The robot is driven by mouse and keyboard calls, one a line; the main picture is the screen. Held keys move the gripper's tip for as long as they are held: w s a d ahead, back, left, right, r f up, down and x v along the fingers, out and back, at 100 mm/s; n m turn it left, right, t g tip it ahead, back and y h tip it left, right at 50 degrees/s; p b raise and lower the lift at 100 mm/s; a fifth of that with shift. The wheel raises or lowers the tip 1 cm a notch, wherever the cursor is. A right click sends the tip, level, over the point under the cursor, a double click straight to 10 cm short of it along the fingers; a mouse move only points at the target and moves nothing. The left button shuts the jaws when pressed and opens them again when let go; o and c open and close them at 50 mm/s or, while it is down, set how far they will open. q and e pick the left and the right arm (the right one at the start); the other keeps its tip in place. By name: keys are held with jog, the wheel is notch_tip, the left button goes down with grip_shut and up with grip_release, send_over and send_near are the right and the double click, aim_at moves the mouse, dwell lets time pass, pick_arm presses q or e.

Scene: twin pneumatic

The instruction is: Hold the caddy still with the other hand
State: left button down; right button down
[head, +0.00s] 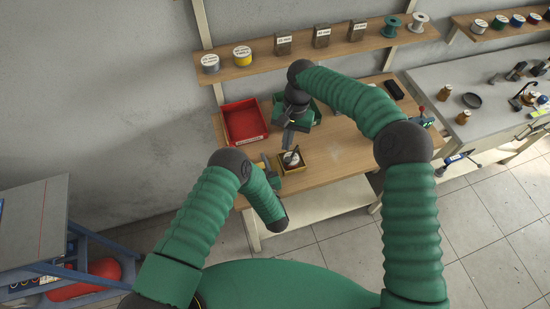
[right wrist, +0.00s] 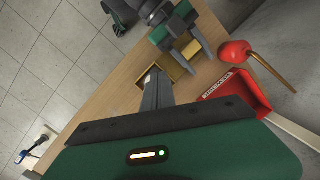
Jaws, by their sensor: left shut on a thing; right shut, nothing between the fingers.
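The caddy (head: 292,171) is a small yellow-brown open box on the wooden bench, with something dark and pale inside that is too small to make out.
A red bin (head: 245,123) and a green bin (head: 313,113) stand behind the caddy. A red-headed thing with a wooden stick (right wrist: 234,51) shows near the red bin. The bench (head: 340,150) is clear right of the caddy. A shelf (head: 300,52) with spools hangs above.

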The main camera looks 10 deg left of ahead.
pick_arm(q)
jog(key=shift+a, duration=0.1)
pick_arm(e)
jog(key=s+a+n+t+h, duration=0.1)
jog(key=a+n, duration=0.3)
jog(key=n, duration=0.8)
jog(key=s+a+r+n+t+h, duration=0.1)
jog(key=s+a+n+t+h, duration=0.1)
jog(key=n, duration=1)
jog(key=shift+s+a+r+h, duration=0.35)
jog(key=shift+s+a, duration=0.2)
jog(key=shift+a, duration=0.65)
jog(key=w+d+f, duration=0.2)
jog(key=d+f, duration=0.4)
jog(key=f, duration=0.3)
jog(key=shift+w+f, duration=0.35)
jog(key=shift+f, duration=0.05)
